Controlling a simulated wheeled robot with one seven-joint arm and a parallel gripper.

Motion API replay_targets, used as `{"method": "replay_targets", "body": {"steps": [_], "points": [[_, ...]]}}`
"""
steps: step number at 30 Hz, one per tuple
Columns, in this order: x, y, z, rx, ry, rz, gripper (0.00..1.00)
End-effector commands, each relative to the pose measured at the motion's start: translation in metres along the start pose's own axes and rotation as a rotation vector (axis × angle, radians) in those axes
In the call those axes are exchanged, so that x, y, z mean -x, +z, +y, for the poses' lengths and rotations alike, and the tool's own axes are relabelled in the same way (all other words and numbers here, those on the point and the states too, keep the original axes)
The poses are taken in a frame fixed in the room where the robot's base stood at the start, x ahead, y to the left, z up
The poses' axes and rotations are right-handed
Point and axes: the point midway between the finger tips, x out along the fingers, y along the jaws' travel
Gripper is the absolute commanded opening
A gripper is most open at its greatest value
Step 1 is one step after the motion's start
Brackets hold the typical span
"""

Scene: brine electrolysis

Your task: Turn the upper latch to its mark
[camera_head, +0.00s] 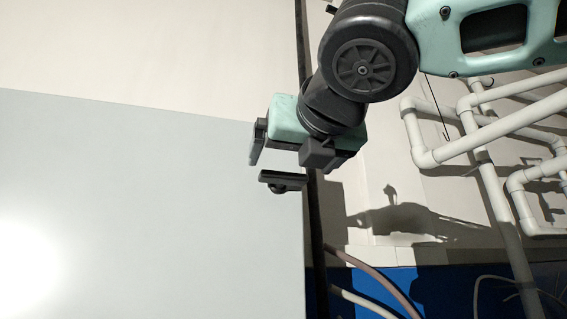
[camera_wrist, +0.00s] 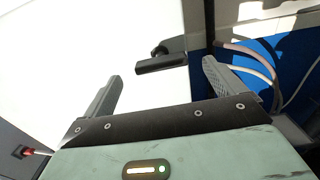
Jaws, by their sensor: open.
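The latch (camera_head: 282,181) is a dark handle on a round boss near the right edge of the pale panel (camera_head: 150,200). In the head view its bar lies nearly level. In the wrist view the latch (camera_wrist: 161,63) shows beyond the fingers, between their lines, and apart from them. My gripper (camera_head: 285,163) is open and empty, just above the latch in the head view. Its two fingers also show spread in the wrist view (camera_wrist: 160,80). I cannot make out a mark near the latch.
White pipes (camera_head: 480,140) run along the wall at the right. Hoses (camera_head: 370,280) curve in front of a blue surface (camera_head: 435,290) at the lower right. A dark vertical post (camera_head: 313,235) stands beside the panel's edge. The panel's face left of the latch is clear.

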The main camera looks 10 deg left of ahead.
Motion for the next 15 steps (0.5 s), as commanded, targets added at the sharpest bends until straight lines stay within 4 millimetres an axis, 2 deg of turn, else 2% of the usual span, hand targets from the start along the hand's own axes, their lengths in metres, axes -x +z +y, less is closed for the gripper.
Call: {"method": "replay_targets", "body": {"steps": [1, 6, 10, 15], "points": [[-0.011, 0.004, 0.000, 0.003, -0.002, 0.002, 0.95], [-0.041, 0.003, 0.000, 0.002, -0.001, 0.002, 0.95], [-0.055, 0.002, 0.000, 0.000, -0.001, 0.001, 0.95], [-0.063, 0.001, 0.000, -0.001, 0.000, 0.000, 0.95]]}}
